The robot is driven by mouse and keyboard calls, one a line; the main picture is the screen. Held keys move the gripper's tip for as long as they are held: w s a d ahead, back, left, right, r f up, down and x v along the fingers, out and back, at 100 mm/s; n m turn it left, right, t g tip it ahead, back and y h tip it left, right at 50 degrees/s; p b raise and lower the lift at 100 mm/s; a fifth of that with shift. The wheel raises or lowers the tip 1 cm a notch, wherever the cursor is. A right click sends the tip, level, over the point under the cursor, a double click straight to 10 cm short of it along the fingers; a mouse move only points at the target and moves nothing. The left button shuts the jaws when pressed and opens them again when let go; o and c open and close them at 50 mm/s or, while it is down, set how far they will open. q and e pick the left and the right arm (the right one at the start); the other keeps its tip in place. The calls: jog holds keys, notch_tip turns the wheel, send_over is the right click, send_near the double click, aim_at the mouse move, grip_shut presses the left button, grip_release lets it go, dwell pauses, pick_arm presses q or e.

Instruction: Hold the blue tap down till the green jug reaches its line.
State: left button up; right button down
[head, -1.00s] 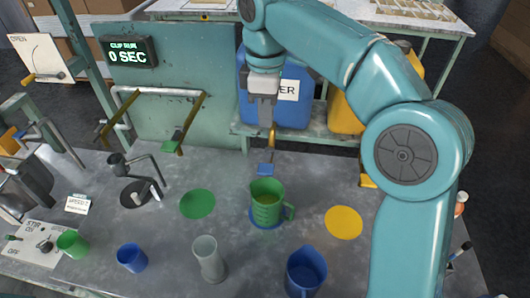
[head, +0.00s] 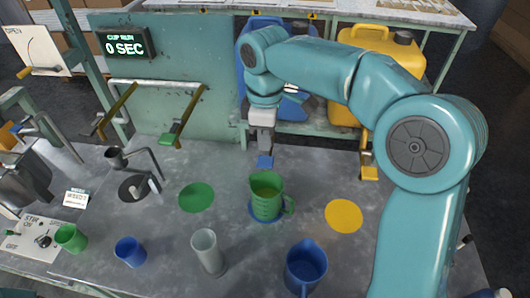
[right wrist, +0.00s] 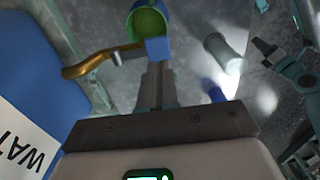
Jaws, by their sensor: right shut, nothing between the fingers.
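The green jug (head: 264,206) stands upright on a blue disc (head: 252,215) on the bench. Yellowish-green shows inside it; I cannot make out its line. The blue tap (head: 265,162) is a small flat lever just behind and above the jug. In the right wrist view the blue tap (right wrist: 157,48) is on a brass pipe (right wrist: 95,64), beside the jug (right wrist: 149,20). My right gripper (head: 263,148) is shut and empty, pointing down right at the blue tap; I cannot tell whether it touches.
Several cups stand in front: green (head: 70,238), blue (head: 130,252), grey (head: 207,253), and a larger blue jug (head: 305,268). Green (head: 196,197) and yellow (head: 343,216) discs flank the jug. A yellow tap (head: 368,172) is at right. The display (head: 124,44) reads 0 SEC.

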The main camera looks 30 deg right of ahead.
aim_at(265, 162)
jog(key=shift+f, duration=2.4)
